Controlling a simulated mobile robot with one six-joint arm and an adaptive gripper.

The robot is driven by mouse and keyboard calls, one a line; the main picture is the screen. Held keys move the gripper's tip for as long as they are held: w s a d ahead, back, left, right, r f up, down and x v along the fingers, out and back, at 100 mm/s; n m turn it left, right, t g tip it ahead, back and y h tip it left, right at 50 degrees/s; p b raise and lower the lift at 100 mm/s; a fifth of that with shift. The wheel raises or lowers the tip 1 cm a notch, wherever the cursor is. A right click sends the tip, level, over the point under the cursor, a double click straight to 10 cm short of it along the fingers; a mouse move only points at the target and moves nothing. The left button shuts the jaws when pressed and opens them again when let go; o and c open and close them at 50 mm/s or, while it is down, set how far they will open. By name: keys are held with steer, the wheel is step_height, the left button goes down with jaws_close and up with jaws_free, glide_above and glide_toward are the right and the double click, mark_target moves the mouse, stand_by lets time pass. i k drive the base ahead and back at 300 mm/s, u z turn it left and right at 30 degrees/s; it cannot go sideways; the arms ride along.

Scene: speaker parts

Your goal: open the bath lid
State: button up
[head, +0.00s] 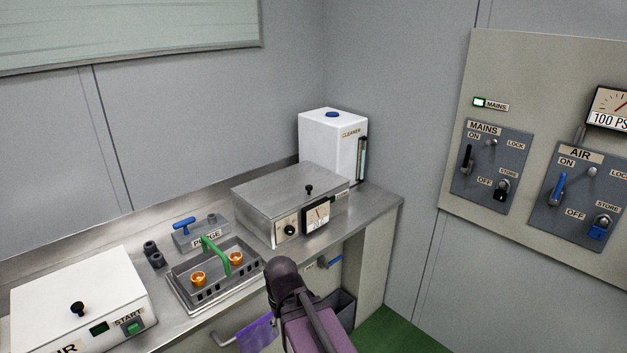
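The bath appears to be the brushed steel box (258,219) at the back right of the counter. Its flat lid (275,190) looks shut and has a small black knob (309,189) near the front right. The front carries a black dial (289,230) and a square gauge (316,217). My arm, with a dark joint and purple links, rises from the bottom edge in front of the counter, well short of the lid. The fingertips of my gripper do not show, and nothing touches the knob.
A white cleaner tank (327,145) stands behind the bath. A steel tray (240,283) with a green handle and two orange parts is to its left, beside a purge block (200,233). A white START box (75,300) is far left. Switch panels (491,165) hang on the right wall.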

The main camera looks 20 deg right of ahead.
mark_target(274, 194)
steer(key=z, duration=0.3)
steer(key=i, duration=0.9)
steer(key=z, duration=0.25)
